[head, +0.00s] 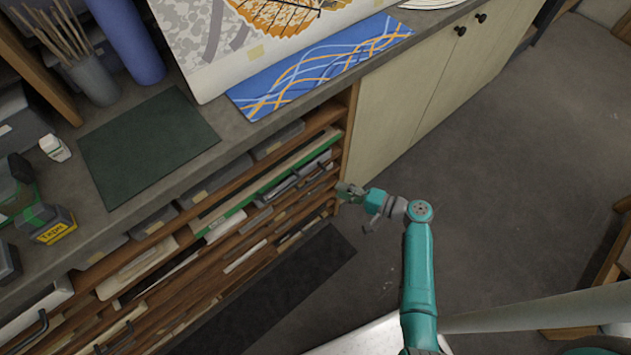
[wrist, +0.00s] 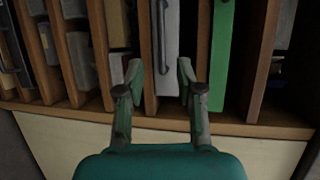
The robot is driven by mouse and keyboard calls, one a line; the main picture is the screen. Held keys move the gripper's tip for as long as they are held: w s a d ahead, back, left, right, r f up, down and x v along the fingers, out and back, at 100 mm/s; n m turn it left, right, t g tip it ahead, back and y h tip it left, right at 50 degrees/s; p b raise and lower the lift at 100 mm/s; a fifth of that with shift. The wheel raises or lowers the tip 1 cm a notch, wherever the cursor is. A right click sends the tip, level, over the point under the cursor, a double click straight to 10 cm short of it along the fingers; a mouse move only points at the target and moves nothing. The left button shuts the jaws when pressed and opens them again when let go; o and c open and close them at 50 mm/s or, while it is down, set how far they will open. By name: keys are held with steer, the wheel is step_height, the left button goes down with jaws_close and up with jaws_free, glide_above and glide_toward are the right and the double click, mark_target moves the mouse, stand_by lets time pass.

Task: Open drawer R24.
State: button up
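My gripper (head: 348,190) is at the right end of the drawer rack, close to its front, in the head view. In the wrist view my gripper (wrist: 161,78) is open, with nothing between its fingertips. A light grey drawer front (wrist: 171,50) with a long grey bar handle (wrist: 159,40) lies ahead, between the two fingers as seen from the wrist. I see no contact with the handle. No drawer number is readable, so I cannot tell which front is R24.
The wooden rack (head: 345,135) holds several drawers, sheets and trays under the grey worktop (head: 215,115). A green panel (wrist: 222,55) is right of the light grey front. A pale cabinet (head: 395,110) adjoins the rack.

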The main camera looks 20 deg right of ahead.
mark_target(313, 180)
steer(key=x, duration=1)
steer(key=shift+w+a, duration=0.2)
steer(key=shift+w, duration=0.15)
jaws_close()
